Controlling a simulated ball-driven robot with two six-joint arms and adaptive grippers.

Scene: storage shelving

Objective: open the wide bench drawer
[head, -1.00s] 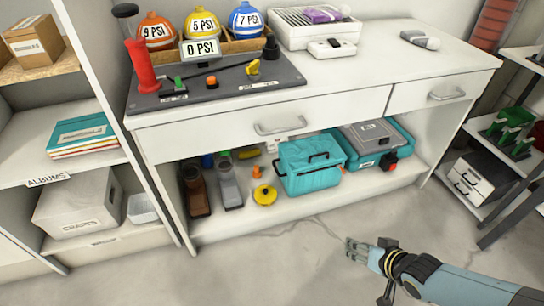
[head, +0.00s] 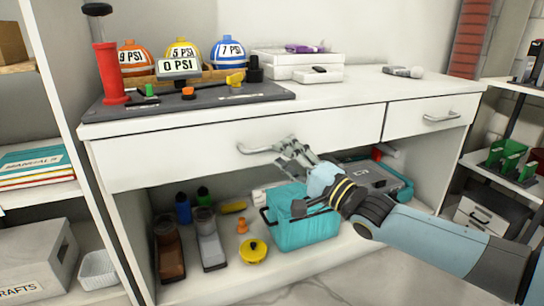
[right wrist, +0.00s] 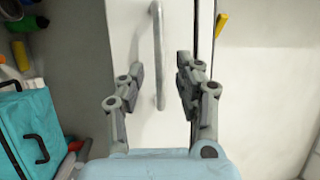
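The wide bench drawer (head: 180,152) is the long white front under the bench top, and it looks shut, flush with the bench. Its grey bar handle (head: 262,148) is at its middle. In the right wrist view the handle (right wrist: 158,50) stands upright on the white drawer front (right wrist: 127,40). My right gripper (head: 292,150) is at the right end of the handle in the head view. In the right wrist view the gripper (right wrist: 161,64) is open, with a finger on each side of the handle. Whether the fingers touch it I cannot tell. My left gripper is out of view.
A narrower drawer (head: 405,118) with its own handle is to the right. A teal cooler bag (head: 305,232), a teal case (head: 400,188) and a yellow round item (head: 253,252) sit on the lower shelf. A dark board (head: 200,100) with gauges is on the bench top.

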